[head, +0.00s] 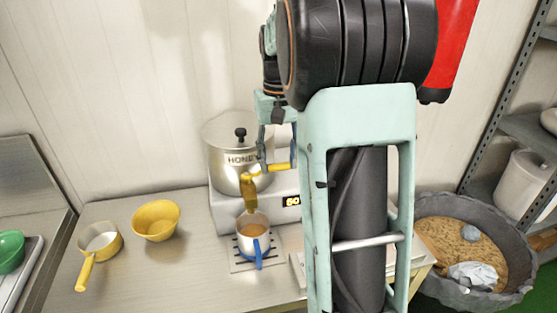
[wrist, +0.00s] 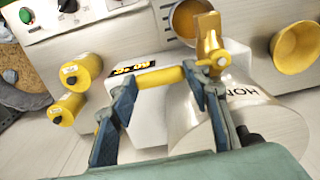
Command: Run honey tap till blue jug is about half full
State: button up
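The steel honey kettle (head: 225,160), lettered HONEY, stands on a white heater base (head: 222,205) and also shows in the wrist view (wrist: 270,115). Its yellow tap (head: 250,190) points down over the jug; it also shows in the wrist view (wrist: 210,42). The tap's yellow lever (wrist: 158,77) lies sideways between my fingers. The pale jug with blue handle (head: 257,250) stands upright below the tap with amber honey (head: 252,230) inside. No separate stream can be made out. My gripper (wrist: 160,88) has its fingers wide apart, one at each end of the lever.
A yellow bowl (head: 156,220) and a yellow-handled pan (head: 100,240) stand left on the steel counter (head: 150,280). Two yellow cylinders (wrist: 75,90) show in the wrist view. A dark round tub (head: 430,207) stands right. My arm hides the counter's right part.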

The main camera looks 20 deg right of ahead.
jog(key=shift+o, duration=1.3)
notch_tip(320, 180, up, 12)
jog(key=shift+f, duration=0.1)
